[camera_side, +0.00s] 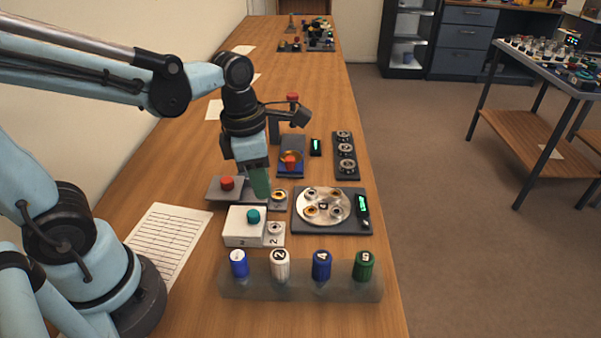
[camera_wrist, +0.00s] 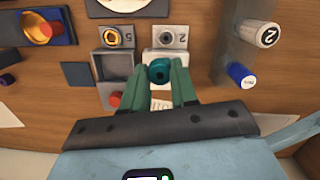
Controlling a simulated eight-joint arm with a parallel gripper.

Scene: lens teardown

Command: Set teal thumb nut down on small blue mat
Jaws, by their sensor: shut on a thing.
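My gripper (camera_wrist: 159,74) is shut on the teal thumb nut (camera_wrist: 158,72), which sits between the green fingertips in the wrist view. In the side view my gripper (camera_side: 261,194) points down, and its fingers hide what is between them. A teal round piece (camera_side: 253,216) shows below the fingertips on the white box (camera_side: 240,236). I cannot tell whether it is the nut or a separate knob. A small dark blue square mat (camera_wrist: 76,74) lies bare on the bench, left of the grey box, in the wrist view. I cannot make the mat out in the side view.
The grey box (camera_wrist: 112,65) with a red knob (camera_wrist: 115,98) stands beside the white box. Number plates 5 (camera_wrist: 118,37) and 2 (camera_wrist: 172,37) adjoin them. A blue tray (camera_wrist: 63,38) holds a copper and red part. A rack (camera_side: 300,286) of several capped bottles stands at the front.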

